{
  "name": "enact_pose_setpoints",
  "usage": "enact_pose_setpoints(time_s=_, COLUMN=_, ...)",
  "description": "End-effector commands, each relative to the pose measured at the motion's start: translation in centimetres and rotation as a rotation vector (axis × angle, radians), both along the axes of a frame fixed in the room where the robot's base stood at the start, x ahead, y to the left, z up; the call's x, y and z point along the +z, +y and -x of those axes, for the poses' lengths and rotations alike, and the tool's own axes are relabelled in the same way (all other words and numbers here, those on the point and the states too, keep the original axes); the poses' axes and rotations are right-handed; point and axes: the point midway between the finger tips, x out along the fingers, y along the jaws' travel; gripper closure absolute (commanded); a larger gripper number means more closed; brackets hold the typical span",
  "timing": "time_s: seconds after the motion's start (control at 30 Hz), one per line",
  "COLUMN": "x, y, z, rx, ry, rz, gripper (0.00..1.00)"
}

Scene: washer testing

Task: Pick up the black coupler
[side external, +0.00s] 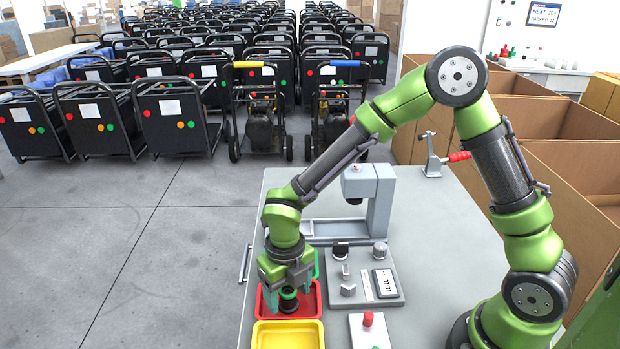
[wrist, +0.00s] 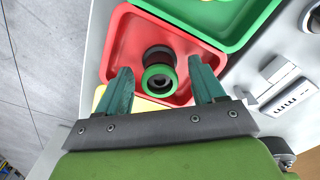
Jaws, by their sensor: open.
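The black coupler (wrist: 158,54) is a short dark cylinder with a green ring at one end. It is in the red tray (wrist: 122,36). In the side external view, the coupler (side external: 288,304) shows low in the red tray (side external: 315,299), partly hidden by my fingers. My gripper (wrist: 160,69) is open, with one teal finger on each side of the coupler and a visible gap to each. In the side external view, my gripper (side external: 287,286) points down over the red tray. I cannot tell how far the fingertips are above the tray floor.
A yellow tray (side external: 288,336) lies in front of the red one and a green tray (wrist: 235,36) behind it. A grey fixture plate with a gauge (side external: 385,283) is to the right. A grey press (side external: 378,195) stands behind. Bare table lies further right.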

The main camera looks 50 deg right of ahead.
Motion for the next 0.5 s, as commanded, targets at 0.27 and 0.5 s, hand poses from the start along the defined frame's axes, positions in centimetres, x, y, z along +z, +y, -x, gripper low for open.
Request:
enact_pose_setpoints(time_s=0.27, x=-1.0, y=-0.02, z=0.02, rx=-0.001, ry=0.0, rz=0.0, gripper=0.32)
enact_pose_setpoints(time_s=0.5, x=-0.96, y=-0.02, z=0.01, rx=-0.001, ry=0.0, rz=0.0, gripper=0.58)
